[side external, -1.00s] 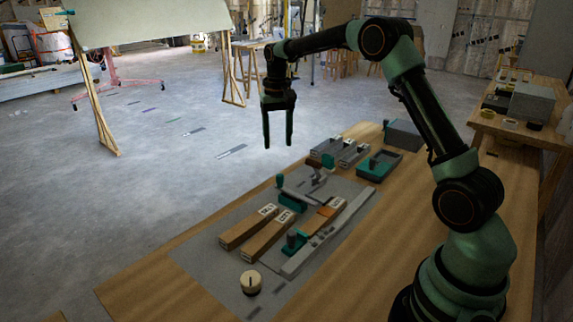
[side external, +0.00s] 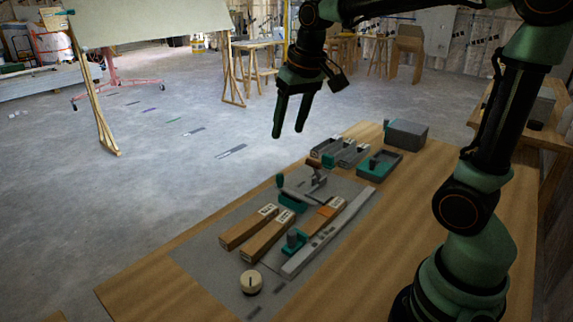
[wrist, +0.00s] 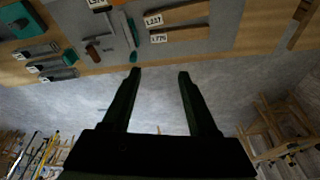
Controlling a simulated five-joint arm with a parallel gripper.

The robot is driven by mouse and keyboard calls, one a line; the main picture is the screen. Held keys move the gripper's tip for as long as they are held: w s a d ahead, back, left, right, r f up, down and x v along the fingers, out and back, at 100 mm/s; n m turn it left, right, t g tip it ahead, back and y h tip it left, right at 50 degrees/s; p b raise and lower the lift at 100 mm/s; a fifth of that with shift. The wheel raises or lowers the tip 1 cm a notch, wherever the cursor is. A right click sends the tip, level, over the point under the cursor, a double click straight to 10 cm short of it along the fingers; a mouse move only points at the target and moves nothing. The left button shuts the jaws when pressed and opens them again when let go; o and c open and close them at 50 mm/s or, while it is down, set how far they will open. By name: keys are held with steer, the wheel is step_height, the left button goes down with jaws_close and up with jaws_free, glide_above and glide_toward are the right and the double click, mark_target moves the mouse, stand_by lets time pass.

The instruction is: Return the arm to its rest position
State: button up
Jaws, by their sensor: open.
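My gripper (side external: 288,134) hangs in the air above and behind the far edge of the workbench, its two dark fingers apart with nothing between them. In the wrist view my gripper (wrist: 160,72) is also open and empty, with the bench edge and grey floor past the fingertips. My arm reaches from its base at the right of the side view, with the upper links partly cut off by the top edge. No rest position is marked in the frames.
The workbench (side external: 150,287) bears a grey mat (side external: 195,265) with wooden blocks (side external: 268,236), a long grey level (side external: 328,233) and a round tan puck (side external: 251,282). Grey trays (side external: 340,152), a teal tray (side external: 380,166) and a grey box (side external: 406,135) stand farther back. The air around my gripper is clear.

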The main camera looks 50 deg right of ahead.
steer(key=s+a+f+n+t, duration=0.2)
steer(key=s+a, duration=0.2)
steer(key=s, duration=0.5)
steer(key=shift+s+a+f+n, duration=0.15)
steer(key=shift+s+f+n, duration=0.05)
steer(key=shift+s+n, duration=0.2)
stand_by(0.8)
